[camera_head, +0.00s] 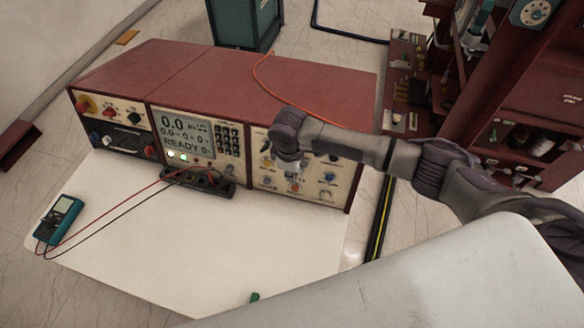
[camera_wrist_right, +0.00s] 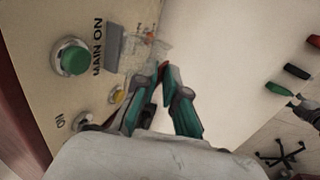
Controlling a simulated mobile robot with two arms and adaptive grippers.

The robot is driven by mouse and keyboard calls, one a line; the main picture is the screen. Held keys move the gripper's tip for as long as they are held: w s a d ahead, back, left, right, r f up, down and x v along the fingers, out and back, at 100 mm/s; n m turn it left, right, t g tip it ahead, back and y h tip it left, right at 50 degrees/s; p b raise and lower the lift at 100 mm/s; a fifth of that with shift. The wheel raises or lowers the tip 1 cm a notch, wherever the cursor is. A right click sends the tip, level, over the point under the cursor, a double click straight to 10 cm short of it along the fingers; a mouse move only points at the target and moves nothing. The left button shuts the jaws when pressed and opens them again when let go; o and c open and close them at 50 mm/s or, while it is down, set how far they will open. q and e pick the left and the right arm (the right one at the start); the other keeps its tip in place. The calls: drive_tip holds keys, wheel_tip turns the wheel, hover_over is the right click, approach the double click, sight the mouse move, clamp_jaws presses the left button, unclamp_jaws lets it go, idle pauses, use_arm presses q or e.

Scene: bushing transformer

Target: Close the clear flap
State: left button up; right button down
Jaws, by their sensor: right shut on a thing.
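The clear flap (camera_wrist_right: 149,52) is a see-through piece on the beige control panel face. It shows in the right wrist view just ahead of my fingertips and stands out from the panel. My right gripper (camera_wrist_right: 163,72) has its teal fingers closed together at the flap's near edge, shut on it. In the head view my right gripper (camera_head: 291,164) is in front of the right-hand panel (camera_head: 329,163) of the red console, and the flap is too small to make out clearly. My left gripper is not in view.
A green button (camera_wrist_right: 73,58) marked MAIN ON sits left of the flap. The red console (camera_head: 215,82) stands on a white table (camera_head: 200,250). A teal multimeter (camera_head: 60,219) with red and black leads lies at the left. The table's front is mostly clear.

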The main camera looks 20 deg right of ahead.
wheel_tip(320, 180, down, 10)
drive_tip(key=w+d+t+h+b, duration=0.1)
drive_tip(key=t+h+b, duration=1)
drive_tip(key=t+b, duration=0.5)
drive_tip(key=b, duration=0.5)
drive_tip(key=shift+w, duration=0.2)
drive_tip(key=c, duration=1.2)
unclamp_jaws()
drive_tip(key=shift+w+d+f, duration=0.1)
drive_tip(key=shift+w, duration=0.05)
